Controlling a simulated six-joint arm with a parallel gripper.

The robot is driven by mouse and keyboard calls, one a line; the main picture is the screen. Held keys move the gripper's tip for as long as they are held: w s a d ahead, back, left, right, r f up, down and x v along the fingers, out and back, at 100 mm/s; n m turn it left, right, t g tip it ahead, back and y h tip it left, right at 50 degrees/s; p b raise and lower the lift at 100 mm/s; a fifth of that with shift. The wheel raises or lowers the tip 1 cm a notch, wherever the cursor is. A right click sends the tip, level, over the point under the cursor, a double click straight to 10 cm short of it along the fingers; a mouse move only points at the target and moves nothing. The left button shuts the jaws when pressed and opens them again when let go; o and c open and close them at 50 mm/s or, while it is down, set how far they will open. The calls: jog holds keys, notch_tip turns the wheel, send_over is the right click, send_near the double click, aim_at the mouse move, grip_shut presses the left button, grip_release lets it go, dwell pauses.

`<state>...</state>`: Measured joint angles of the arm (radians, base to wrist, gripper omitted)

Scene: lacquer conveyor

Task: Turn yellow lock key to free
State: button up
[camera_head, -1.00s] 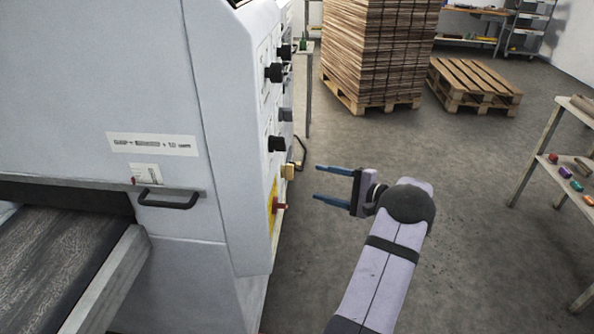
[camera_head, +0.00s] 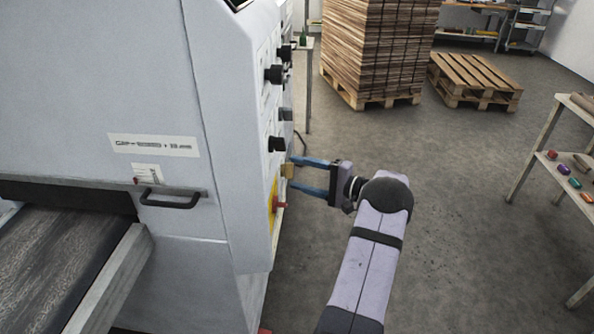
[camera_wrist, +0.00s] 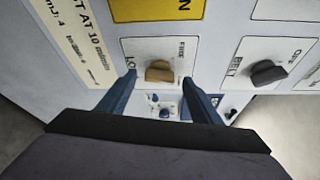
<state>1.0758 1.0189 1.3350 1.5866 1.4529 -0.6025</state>
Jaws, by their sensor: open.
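The yellow lock key (camera_wrist: 159,72) is a small tan-yellow knob on a white plate in the wrist view. The plate has "FREE" lettering beside the key and a partly hidden label starting "LO". In the head view the key (camera_head: 288,171) sticks out from the machine's right-hand face. My gripper (camera_head: 291,173) has its blue fingers pointing at that face, one on each side of the key. In the wrist view my gripper (camera_wrist: 159,82) is open, with the key between the fingertips and gaps on both sides. I cannot tell how deep the fingers reach around it.
A red button (camera_head: 280,206) on a yellow plate sits just below the key. A black belt knob (camera_wrist: 269,72) is beside it in the wrist view. More black knobs (camera_head: 276,144) are higher on the face. The floor (camera_head: 450,220) to the right is clear.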

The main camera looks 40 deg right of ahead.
jog(key=shift+x, duration=0.75)
jog(key=shift+c, duration=0.3)
jog(key=c, duration=1)
jog(key=shift+f+b, duration=0.2)
jog(key=shift+b, duration=0.5)
jog(key=n+t+y+b, duration=0.1)
jog(key=n+b, duration=0.3)
jog(key=b, duration=0.5)
jog(key=n+y+b, duration=0.1)
jog(key=n+b, duration=0.2)
jog(key=b, duration=0.7)
jog(key=n+t+y+b, duration=0.1)
jog(key=n+b, duration=0.3)
jog(key=b, duration=0.5)
jog(key=shift+w+d+f+n+t, duration=0.1)
jog(key=shift+f+n+t, duration=0.2)
jog(key=shift+f, duration=0.1)
jog(key=shift+r+b, duration=0.15)
jog(key=shift+b, duration=0.25)
